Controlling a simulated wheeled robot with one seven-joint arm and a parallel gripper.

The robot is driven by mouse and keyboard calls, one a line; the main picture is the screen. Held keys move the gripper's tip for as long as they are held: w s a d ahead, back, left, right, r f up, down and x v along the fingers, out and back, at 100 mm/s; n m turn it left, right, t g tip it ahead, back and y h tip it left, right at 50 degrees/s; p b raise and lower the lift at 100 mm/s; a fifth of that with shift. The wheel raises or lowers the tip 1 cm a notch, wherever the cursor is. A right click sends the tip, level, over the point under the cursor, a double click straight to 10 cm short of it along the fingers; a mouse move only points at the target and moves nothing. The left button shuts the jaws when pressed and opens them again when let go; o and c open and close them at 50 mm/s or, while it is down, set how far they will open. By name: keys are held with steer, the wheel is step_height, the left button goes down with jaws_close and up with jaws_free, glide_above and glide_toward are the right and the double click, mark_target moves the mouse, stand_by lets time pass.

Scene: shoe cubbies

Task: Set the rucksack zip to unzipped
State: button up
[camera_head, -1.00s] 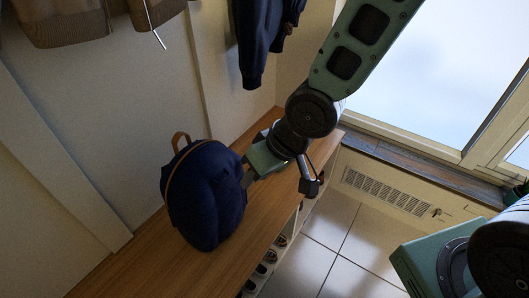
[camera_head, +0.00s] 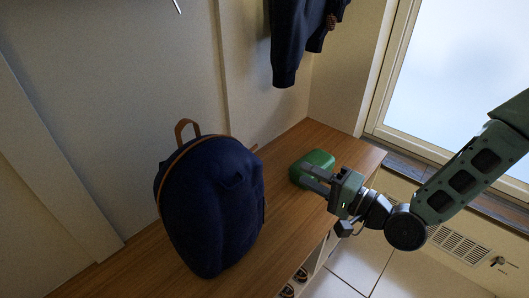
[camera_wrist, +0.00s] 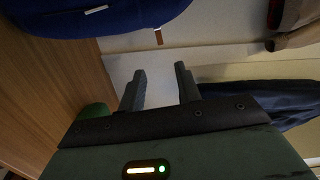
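The rucksack (camera_head: 212,210) is dark navy with a brown top loop and a brown line of piping along its left edge. It stands upright on the wooden bench. In the wrist view its blue body (camera_wrist: 95,18) fills the top left, with a small pale strip on it. I cannot tell the zip's state. My gripper (camera_head: 307,178) is to the right of the rucksack, apart from it, beside a green box. In the wrist view its two fingers (camera_wrist: 160,85) are spread with nothing between them.
The green box (camera_head: 316,160) lies on the bench (camera_head: 285,205) close by my gripper. A dark jacket (camera_head: 297,40) hangs on the wall above. Cubbies with shoes (camera_head: 300,276) are under the bench front. A window is at the right.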

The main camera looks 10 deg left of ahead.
mark_target(255, 148)
steer(key=b+x, duration=0.1)
steer(key=x, duration=1.4)
steer(key=shift+a+b, duration=0.1)
steer(key=shift+b, duration=0.2)
jaws_close()
